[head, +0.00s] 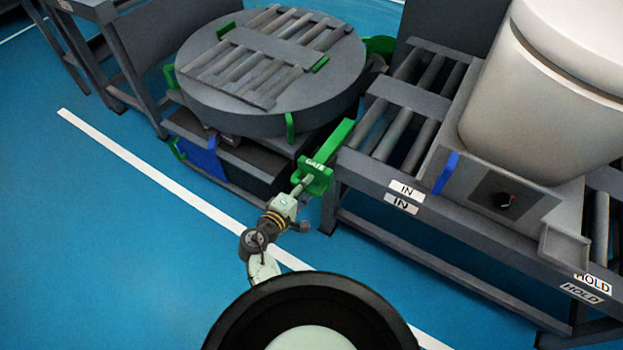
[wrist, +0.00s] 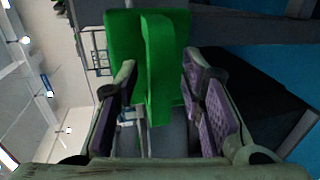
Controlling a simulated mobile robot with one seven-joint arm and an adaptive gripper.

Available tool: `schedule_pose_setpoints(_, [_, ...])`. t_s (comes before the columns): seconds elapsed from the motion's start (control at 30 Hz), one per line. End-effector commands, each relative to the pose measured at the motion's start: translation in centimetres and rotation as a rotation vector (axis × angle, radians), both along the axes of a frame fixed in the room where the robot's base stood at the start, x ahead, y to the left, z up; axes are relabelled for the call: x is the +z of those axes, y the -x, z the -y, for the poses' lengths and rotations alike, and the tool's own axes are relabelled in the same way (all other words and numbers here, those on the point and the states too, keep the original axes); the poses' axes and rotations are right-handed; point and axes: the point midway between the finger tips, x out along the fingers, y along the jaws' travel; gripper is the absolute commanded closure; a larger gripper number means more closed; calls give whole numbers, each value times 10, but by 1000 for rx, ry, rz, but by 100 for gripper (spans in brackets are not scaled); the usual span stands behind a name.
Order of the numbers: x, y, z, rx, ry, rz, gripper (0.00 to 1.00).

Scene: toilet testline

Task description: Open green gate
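The green gate (head: 330,163), marked "GATE", stands between the round turntable and the roller conveyor marked "IN". A long green bar runs back from its front plate. My gripper (head: 303,186) is at the front of the gate, at its handle. In the wrist view the green handle (wrist: 158,85) stands between the two fingers of my gripper (wrist: 160,63). The fingers are open, with a gap visible on each side of the handle. In the head view the fingertips are small and partly hidden against the gate.
The round turntable (head: 225,112) with rollers on top is left of the gate. Blue floor (head: 130,240) lies open at the front left.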

Motion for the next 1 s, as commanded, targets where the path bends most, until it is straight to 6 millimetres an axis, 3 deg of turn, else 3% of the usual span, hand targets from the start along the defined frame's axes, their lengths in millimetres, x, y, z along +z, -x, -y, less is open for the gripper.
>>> schedule_pose_setpoints(0.3, [-1,1,-1,1,0,0,64])
schedule_pose_setpoints(0.83, [-1,1,0,1,-1,1,98])
schedule_pose_setpoints(1.0, [-1,1,0,1,-1,1,100])
